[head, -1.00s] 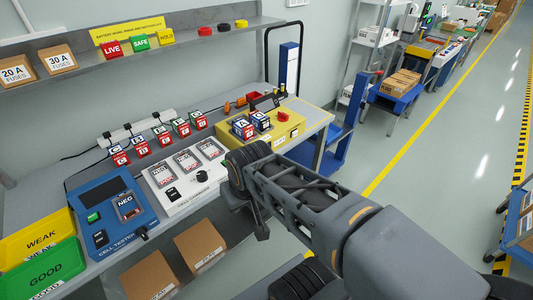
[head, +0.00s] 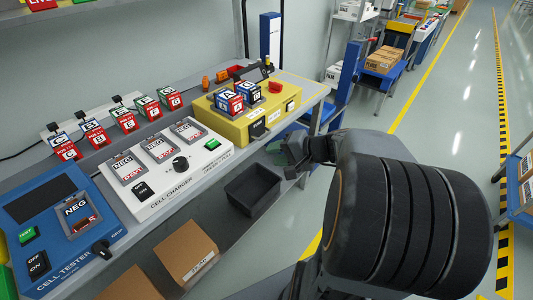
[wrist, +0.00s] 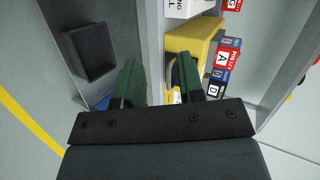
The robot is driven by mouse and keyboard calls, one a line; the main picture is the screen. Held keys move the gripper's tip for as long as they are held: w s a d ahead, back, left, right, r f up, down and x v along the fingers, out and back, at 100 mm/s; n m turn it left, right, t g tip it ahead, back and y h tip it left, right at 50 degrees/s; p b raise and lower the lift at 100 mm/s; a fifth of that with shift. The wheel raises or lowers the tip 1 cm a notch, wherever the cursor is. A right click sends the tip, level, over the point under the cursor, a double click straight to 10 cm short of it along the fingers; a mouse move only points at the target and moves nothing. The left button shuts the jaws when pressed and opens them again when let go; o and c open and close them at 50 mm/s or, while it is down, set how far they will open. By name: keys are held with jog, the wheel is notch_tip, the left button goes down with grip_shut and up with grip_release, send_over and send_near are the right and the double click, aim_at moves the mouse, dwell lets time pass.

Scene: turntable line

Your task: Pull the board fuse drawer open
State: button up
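The yellow board (head: 232,120) sits at the right end of the bench, with lettered cell blocks (head: 238,98) on top. A dark drawer front or handle (head: 258,128) shows on its front face. In the wrist view the yellow board (wrist: 188,42) is ahead, and a dark curved handle (wrist: 174,76) shows just left of my right finger. My gripper (wrist: 160,78) is open, its two green-padded fingers apart with nothing clasped. In the head view my gripper (head: 284,150) is low in front of the board, partly hidden by my own arm. Whether a finger touches the handle cannot be told.
A dark empty bin (head: 253,190) is below the bench front, left of my gripper; it also shows in the wrist view (wrist: 88,52). The white cell charger (head: 165,165) and blue cell tester (head: 60,225) are to the left.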

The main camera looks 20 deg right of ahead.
aim_at(266, 134)
jog(key=w+d+f+m+t+h+b, duration=0.1)
jog(key=w+d+f+m+t+b, duration=0.15)
jog(key=d+t, duration=0.4)
jog(key=shift+m+g, duration=0.45)
jog(key=shift+g, duration=0.4)
jog(key=x, duration=0.4)
jog(key=d+b+x, duration=0.1)
jog(key=x, duration=0.7)
jog(key=shift+w+d, duration=0.25)
jog(key=shift+w, duration=0.15)
grip_shut()
